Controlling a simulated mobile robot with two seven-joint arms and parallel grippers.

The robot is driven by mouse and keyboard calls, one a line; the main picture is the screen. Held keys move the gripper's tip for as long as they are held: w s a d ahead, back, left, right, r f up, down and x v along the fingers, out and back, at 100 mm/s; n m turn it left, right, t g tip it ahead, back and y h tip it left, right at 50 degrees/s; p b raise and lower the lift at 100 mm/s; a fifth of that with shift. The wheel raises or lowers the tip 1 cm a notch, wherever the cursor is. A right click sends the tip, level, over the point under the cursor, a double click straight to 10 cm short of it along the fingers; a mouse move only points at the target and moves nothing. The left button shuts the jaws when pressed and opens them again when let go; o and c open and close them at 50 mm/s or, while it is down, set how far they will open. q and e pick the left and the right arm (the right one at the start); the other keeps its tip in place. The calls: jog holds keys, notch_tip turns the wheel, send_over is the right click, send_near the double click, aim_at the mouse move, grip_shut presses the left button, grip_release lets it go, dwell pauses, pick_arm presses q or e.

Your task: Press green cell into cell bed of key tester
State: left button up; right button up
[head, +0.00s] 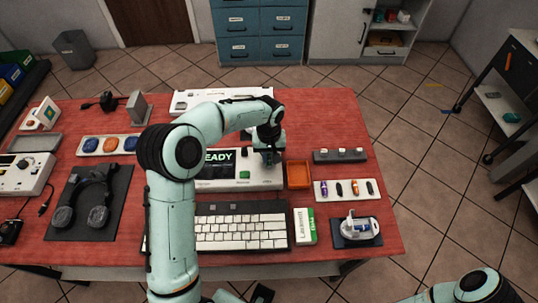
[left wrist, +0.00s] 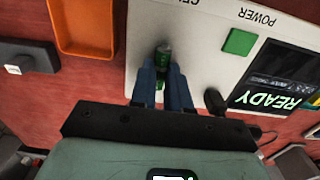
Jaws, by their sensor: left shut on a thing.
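The key tester is a white box (head: 215,184) in the middle of the red table, its screen reading READY. It also shows in the left wrist view (left wrist: 205,50), with a green button and a POWER label. My left gripper (left wrist: 163,76) points down at the tester's right part, its blue fingers shut on the green cell (left wrist: 163,53). The cell's far end shows past the fingertips, at a dark spot on the panel that looks like the cell bed. I cannot tell how deep it sits. A dark part at the head view's bottom edge may be my right gripper (head: 262,293).
An orange tray (head: 298,175) stands right of the tester. A white tray of small cells (head: 345,189) and a dark block (head: 340,156) are farther right. A keyboard (head: 240,232) and an eraser box (head: 305,226) lie in front. Headphones (head: 92,200) lie left.

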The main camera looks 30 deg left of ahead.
pick_arm(q)
jog(key=o, duration=0.5)
jog(key=shift+r, duration=0.15)
pick_arm(e)
jog(key=shift+r, duration=0.1)
pick_arm(q)
jog(key=shift+r+p, duration=0.95)
jog(key=shift+r, duration=0.65)
pick_arm(e)
jog(key=shift+w+r, duration=0.65)
jog(key=shift+r, duration=0.35)
pick_arm(q)
jog(key=o, duration=0.5)
jog(key=shift+o, duration=0.2)
